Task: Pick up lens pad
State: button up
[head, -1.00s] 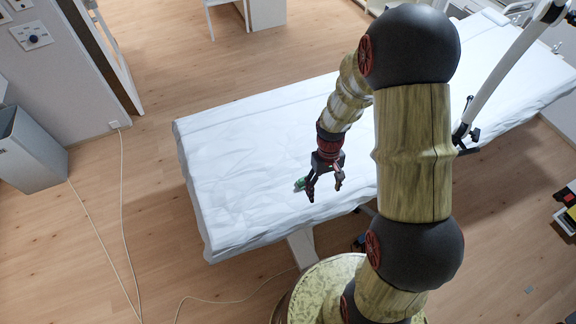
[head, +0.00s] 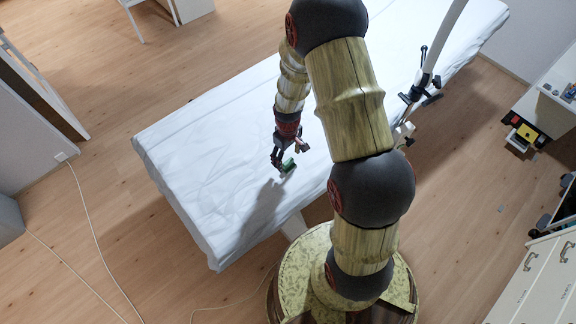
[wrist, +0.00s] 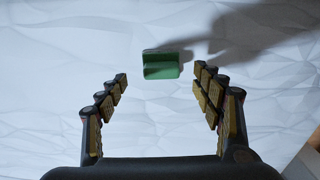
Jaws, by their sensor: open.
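The lens pad appears to be the small green block (wrist: 161,65) on the white sheet of the couch (head: 190,150). In the head view the green block (head: 288,166) lies near the couch's front edge, close to my fingertips. My gripper (head: 285,163) is open and empty above the sheet. In the wrist view the two fingers of my gripper (wrist: 160,82) stand wide apart. The green block lies just beyond the fingertips, roughly centred between them and apart from both. The exact height of my gripper over the sheet is hard to tell.
A pale pole with a dark clamp (head: 420,88) stands at the couch's right side. Drawers (head: 530,285) and a shelf with a yellow item (head: 527,132) are at the right. A cable (head: 90,230) runs over the floor at left. The sheet around the block is clear.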

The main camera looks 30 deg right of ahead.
aim_at(288, 162)
jog(key=f, duration=0.4)
jog(key=shift+s+f+b, duration=0.25)
jog(key=shift+s+b, duration=0.05)
jog(key=shift+c, duration=0.9)
jog(key=c, duration=1)
jog(key=shift+r, duration=0.15)
